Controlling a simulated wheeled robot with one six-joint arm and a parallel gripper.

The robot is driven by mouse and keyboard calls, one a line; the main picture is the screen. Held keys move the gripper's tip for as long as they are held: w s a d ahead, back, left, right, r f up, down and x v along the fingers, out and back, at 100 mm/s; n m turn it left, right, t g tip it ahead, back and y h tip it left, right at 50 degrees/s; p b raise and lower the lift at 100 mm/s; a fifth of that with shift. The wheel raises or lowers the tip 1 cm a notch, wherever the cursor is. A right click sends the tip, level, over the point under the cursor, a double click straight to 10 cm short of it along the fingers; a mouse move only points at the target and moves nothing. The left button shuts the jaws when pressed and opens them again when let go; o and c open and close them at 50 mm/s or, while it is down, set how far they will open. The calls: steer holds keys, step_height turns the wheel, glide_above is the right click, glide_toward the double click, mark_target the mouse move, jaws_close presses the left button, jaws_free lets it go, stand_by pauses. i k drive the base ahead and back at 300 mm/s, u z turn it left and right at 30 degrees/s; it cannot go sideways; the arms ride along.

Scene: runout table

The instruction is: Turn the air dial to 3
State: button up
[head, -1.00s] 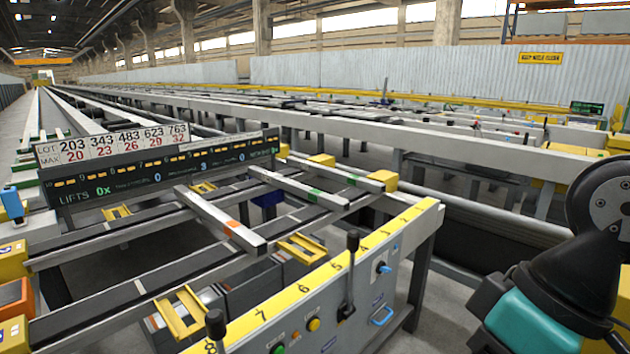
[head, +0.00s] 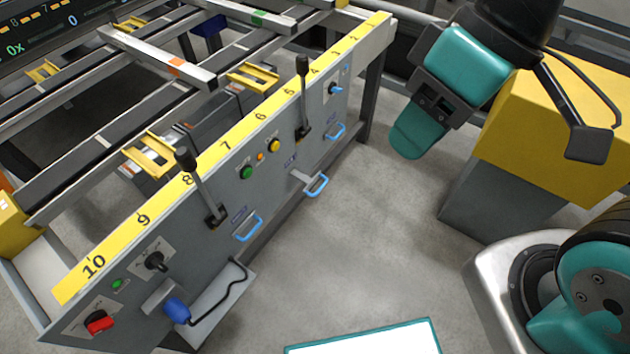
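The control panel (head: 270,205) fills the left and middle of the head view, with a numbered yellow strip along its top. It carries a black knob (head: 155,262) on a pale plate below the 10 and 9 marks, a red knob (head: 100,322) lower left, and a small blue knob (head: 335,88) at the far right. The lettering is too small to read, so I cannot tell which knob is the air dial or its setting. My gripper (head: 418,138) appears to be the teal and dark end at upper right, apart from the panel. Its fingers are not clear.
Two black levers (head: 198,185) (head: 303,95) stand out from the panel. Blue handles (head: 248,228) (head: 316,185) and a blue-gripped crank (head: 176,310) project forward. A yellow-topped block (head: 555,120) stands at right. Grey floor (head: 370,240) is clear between.

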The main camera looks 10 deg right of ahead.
mark_target(333, 89)
steer(key=z, duration=0.85)
steer(key=k, duration=1)
steer(key=u, duration=1.35)
steer(key=i, duration=0.55)
steer(key=z, duration=1)
steer(key=i, duration=0.9)
steer(key=z, duration=0.3)
